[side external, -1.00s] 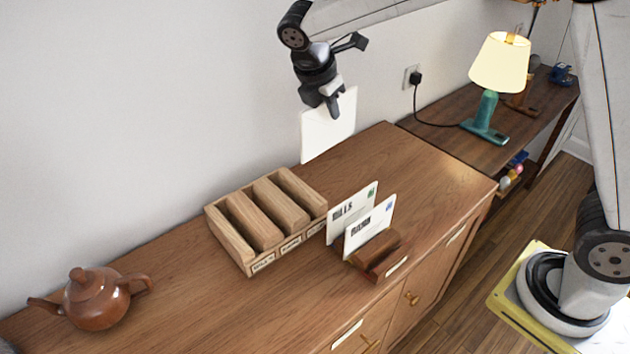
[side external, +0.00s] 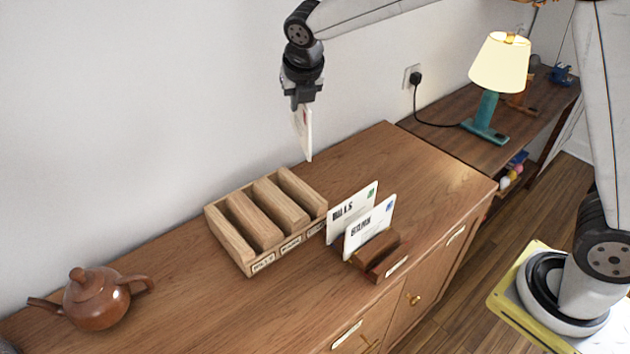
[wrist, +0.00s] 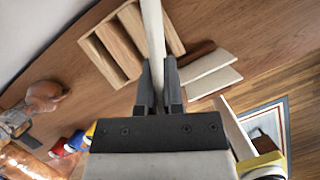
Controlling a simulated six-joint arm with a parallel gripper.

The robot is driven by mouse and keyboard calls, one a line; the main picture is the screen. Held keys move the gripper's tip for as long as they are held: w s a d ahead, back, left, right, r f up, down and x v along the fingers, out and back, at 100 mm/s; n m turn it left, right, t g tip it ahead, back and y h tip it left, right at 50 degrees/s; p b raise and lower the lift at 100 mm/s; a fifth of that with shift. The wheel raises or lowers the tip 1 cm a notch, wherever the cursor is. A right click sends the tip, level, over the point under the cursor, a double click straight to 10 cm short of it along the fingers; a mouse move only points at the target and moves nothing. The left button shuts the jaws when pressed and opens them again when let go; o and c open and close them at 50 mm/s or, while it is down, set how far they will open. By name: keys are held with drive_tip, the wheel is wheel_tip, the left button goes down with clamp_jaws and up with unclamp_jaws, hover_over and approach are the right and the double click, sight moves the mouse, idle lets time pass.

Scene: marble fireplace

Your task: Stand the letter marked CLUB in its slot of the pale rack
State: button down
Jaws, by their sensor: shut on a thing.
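My gripper (side external: 301,104) is shut on a white letter (side external: 303,133), which hangs below the jaws, seen nearly edge-on with a red mark near its top. Its name cannot be read. In the wrist view my gripper (wrist: 158,75) holds the letter (wrist: 152,32) edge-on between the fingers. The pale rack (side external: 249,268) stands on the cabinet, below and left of the letter, its slots empty; it also shows in the wrist view (wrist: 103,62). The letter is in the air, clear of the rack. The rack's front labels are too small to read surely.
A dark rack (side external: 382,268) right of the pale one holds two upright letters, one marked BILLS (side external: 340,219), the other (side external: 377,222) unclear. A brown teapot (side external: 97,299) stands at left. A lamp (side external: 498,64) stands on the lower table. Cabinet top between teapot and pale rack is clear.

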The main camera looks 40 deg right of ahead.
drive_tip(key=shift+w+a+f+n+t+y, duration=0.1)
drive_tip(key=shift+w+a+f+n+y, duration=0.2)
drive_tip(key=shift+f+n, duration=0.55)
drive_tip(key=shift+w+a+f+n+t+y, duration=0.15)
drive_tip(key=shift+w+f+n+y, duration=0.2)
drive_tip(key=shift+f+n, duration=0.45)
drive_tip(key=shift+w+a+f+n+t+y, duration=0.1)
drive_tip(key=shift+w+a+f+n+y, duration=0.25)
drive_tip(key=shift+f+n, duration=0.5)
drive_tip(key=shift+d+f, duration=0.1)
drive_tip(key=shift+f, duration=0.1)
wheel_tip(320, 180, down, 8)
drive_tip(key=shift+f, duration=0.2)
drive_tip(key=shift+f, duration=3.75)
idle(1.0)
